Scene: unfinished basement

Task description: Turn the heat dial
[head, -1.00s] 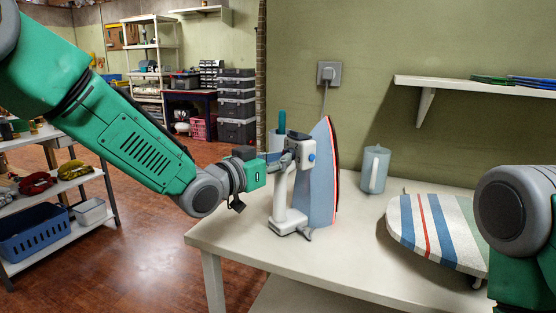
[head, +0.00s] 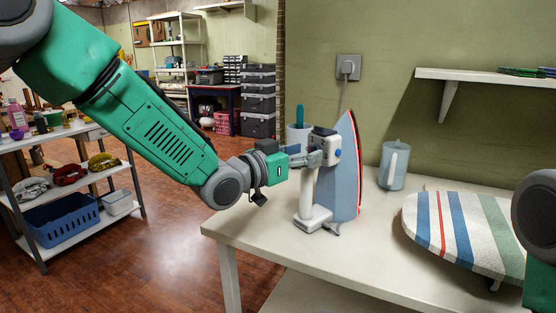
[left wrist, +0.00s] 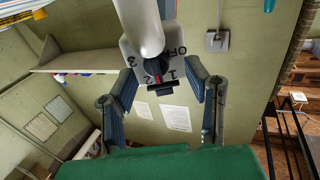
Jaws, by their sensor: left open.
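A blue and white iron (head: 343,175) stands upright on its heel on the white table, its soleplate edge showing red. Its white handle (head: 308,190) faces my left arm. In the left wrist view, the heat dial (left wrist: 155,68) is a dark knob with a red mark, on a pale face with the labels OFF, 1 and 3. The red mark appears to lie near the 1. My left gripper (head: 308,158) is open at the upper part of the iron. In the left wrist view its fingers (left wrist: 163,84) lie on either side of the dial; contact cannot be told. My right gripper is out of view.
A striped ironing board (head: 455,230) lies on the table (head: 270,240) at the right. A blue-grey jug (head: 393,165) stands behind the iron, below a wall shelf (head: 480,80). A pale cup-like container (head: 297,138) is behind my gripper. A cord runs to the wall socket (head: 347,68).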

